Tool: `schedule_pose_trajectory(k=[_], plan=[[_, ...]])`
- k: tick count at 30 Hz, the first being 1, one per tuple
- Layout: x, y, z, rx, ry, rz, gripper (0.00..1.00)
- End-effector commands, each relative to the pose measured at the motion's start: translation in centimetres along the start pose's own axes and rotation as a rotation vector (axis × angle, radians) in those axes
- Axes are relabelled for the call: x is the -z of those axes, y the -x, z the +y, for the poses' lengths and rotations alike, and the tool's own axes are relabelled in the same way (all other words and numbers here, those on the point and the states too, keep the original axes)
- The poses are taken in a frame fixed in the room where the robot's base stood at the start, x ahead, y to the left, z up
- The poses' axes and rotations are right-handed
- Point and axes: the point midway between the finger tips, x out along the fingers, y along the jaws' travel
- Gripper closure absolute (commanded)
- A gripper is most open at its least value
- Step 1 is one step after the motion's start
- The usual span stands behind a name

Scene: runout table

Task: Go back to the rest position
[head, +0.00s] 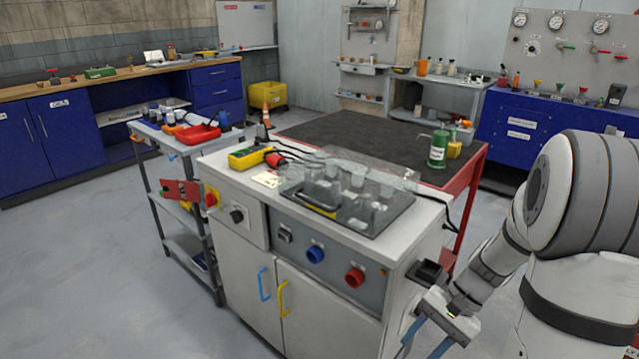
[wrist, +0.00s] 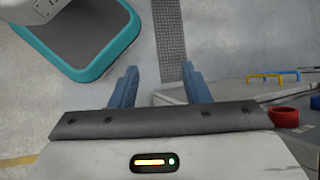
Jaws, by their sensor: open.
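My gripper (head: 424,338) is at the lower right of the head view, low beside the right front corner of the white bench cabinet (head: 232,276). Its two blue fingers are apart. In the wrist view the fingers of my gripper (wrist: 160,76) stand spread with nothing between them, above the floor. The red knob (wrist: 283,117) of the cabinet is close to the right of the gripper there. The cabinet's yellow handle (wrist: 265,77) and blue handle (wrist: 288,73) are at the right edge.
On the cabinet top are a clear cover (head: 330,185), a yellow meter (head: 250,157) and dark cables. A dark-topped red table (head: 350,133) stands behind. A grey cart (head: 190,250) stands left. Floor (head: 80,270) at left is clear.

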Motion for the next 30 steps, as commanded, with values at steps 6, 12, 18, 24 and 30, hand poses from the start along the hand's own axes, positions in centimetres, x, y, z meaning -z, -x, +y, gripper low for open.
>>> schedule_pose_trajectory(k=[6, 12, 18, 24, 30], plan=[[-8.0, 6.3, -2.9, -0.173, 0.239, 0.191, 0.57], [-13.9, 10.9, -4.4, -0.299, 0.453, 0.376, 0.57], [-18.3, 14.3, -5.2, -0.379, 0.63, 0.536, 0.57], [-20.1, 15.4, -5.6, -0.41, 0.712, 0.611, 0.57], [-20.1, 15.4, -5.5, -0.414, 0.719, 0.618, 0.57]])
